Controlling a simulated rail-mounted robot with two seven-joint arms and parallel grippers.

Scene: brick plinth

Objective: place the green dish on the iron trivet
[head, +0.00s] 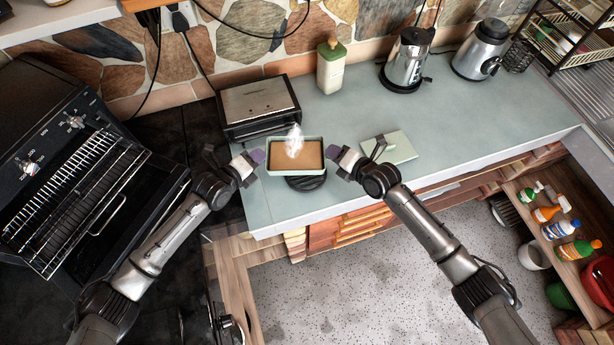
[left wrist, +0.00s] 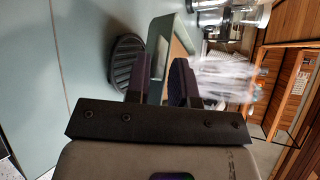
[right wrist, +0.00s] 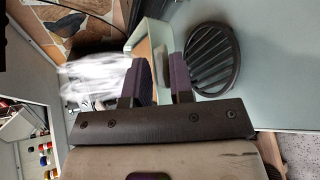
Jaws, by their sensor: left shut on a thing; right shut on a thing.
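The green dish (head: 285,172) is rectangular, with a brown filling and white steam rising from it. It is level between my two grippers near the counter's front edge. My left gripper (head: 258,157) is shut on its left end and my right gripper (head: 333,153) on its right end. The dark, round, ribbed iron trivet (head: 306,184) lies on the counter under the dish's front part, partly hidden in the head view. It shows more fully in the left wrist view (left wrist: 126,62) and right wrist view (right wrist: 211,60), where the dish looks held above it.
A toaster (head: 260,105) stands behind the dish. A pale green lid (head: 403,150) with a handle lies to the right, near my right arm. A bottle (head: 331,68), a kettle (head: 408,58) and a blender (head: 482,50) stand further back. The counter's middle is clear.

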